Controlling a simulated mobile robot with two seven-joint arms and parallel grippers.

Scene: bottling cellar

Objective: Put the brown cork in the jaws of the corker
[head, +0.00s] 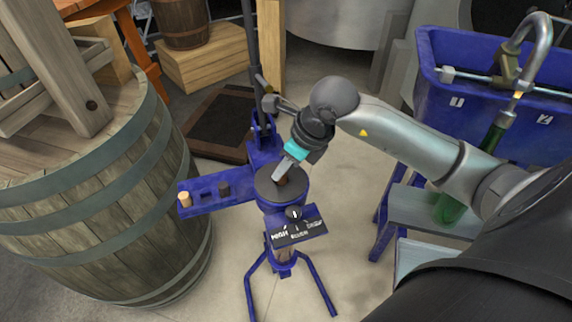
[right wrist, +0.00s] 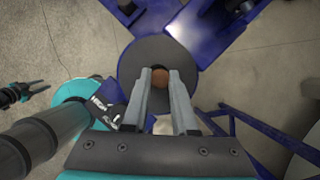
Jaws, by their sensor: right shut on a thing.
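The corker stands on blue legs on the floor in the middle of the head view, with a dark round head (head: 268,188). The same round head shows in the right wrist view (right wrist: 139,50). My right gripper (head: 280,175) points down at the middle of this head. It is shut on the brown cork (right wrist: 160,76), whose round end shows between the fingertips. In the head view only a bit of brown shows beside the fingers. The corker's jaws are hidden under the gripper and cork, so I cannot tell how deep the cork sits.
A blue shelf (head: 233,199) beside the corker holds a tan cork (head: 185,200) and a dark cork (head: 224,188). A large barrel (head: 95,215) stands left. A blue filler trough (head: 475,90) and a green bottle (head: 450,209) are right. A labelled selector panel (head: 300,229) fronts the corker.

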